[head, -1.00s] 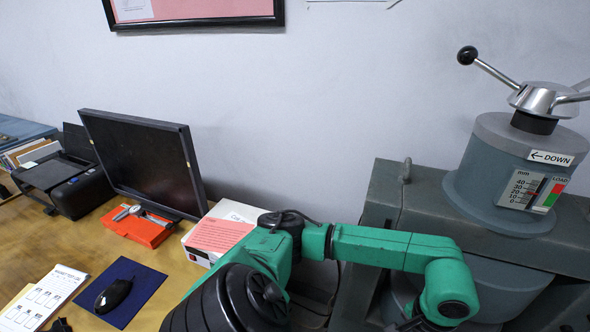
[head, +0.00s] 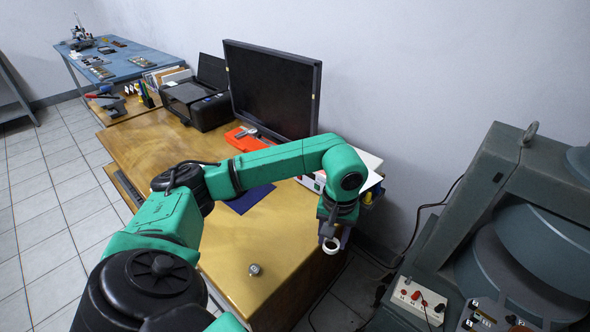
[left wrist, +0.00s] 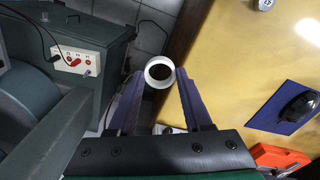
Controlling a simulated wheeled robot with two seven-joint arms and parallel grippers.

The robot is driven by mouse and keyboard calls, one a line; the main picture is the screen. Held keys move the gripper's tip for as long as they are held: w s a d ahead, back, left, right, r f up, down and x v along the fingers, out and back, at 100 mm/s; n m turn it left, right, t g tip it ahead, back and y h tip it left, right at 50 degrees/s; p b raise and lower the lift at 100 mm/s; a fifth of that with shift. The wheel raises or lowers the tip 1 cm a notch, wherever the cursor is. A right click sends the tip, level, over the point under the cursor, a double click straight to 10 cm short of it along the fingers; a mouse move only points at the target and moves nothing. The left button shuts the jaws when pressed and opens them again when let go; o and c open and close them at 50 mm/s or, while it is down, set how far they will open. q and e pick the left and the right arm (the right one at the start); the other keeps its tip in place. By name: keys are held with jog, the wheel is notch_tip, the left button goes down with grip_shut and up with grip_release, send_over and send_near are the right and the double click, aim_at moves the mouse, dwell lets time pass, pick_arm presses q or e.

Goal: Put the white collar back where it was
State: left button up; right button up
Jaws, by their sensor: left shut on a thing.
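The white collar (head: 331,245) is a short white ring. My left gripper (head: 331,236) is shut on it and holds it in the air by the desk's right end, short of the magnet. In the left wrist view the collar (left wrist: 160,72) sits between the two fingertips, its dark opening facing the camera. The big grey-green magnet (head: 495,180) stands at the right with round drum-like poles, partly cut off by the picture edge. Its gap cannot be made out clearly. My right gripper is not in view.
The wooden desk (head: 225,240) carries a monitor (head: 270,90), a printer (head: 195,102), an orange case (head: 247,138) and a small round metal piece (head: 255,269). Floor shows between desk and magnet.

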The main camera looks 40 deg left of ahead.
pick_arm(q)
jog(key=w+a+r+n+b, duration=0.2)
jog(key=w+a+n, duration=0.4)
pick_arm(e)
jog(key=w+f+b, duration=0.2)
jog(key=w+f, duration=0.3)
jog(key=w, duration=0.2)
pick_arm(q)
jog(key=a+r+n+b, duration=0.2)
jog(key=a+r+n, duration=0.5)
jog(key=r+n, duration=0.3)
jog(key=shift+n, duration=0.7)
jog(key=f+b, duration=0.2)
jog(key=f, duration=0.4)
jog(key=f+b, duration=0.3)
jog(key=f, duration=0.4)
jog(key=f+b, duration=0.3)
jog(key=f, duration=0.4)
jog(key=shift+s+d+f, duration=0.1)
jog(key=shift+s+d, duration=0.1)
jog(key=shift+s, duration=0.05)
jog(key=o, duration=1.3)
jog(key=shift+f, duration=0.15)
jog(key=shift+c, duration=0.2)
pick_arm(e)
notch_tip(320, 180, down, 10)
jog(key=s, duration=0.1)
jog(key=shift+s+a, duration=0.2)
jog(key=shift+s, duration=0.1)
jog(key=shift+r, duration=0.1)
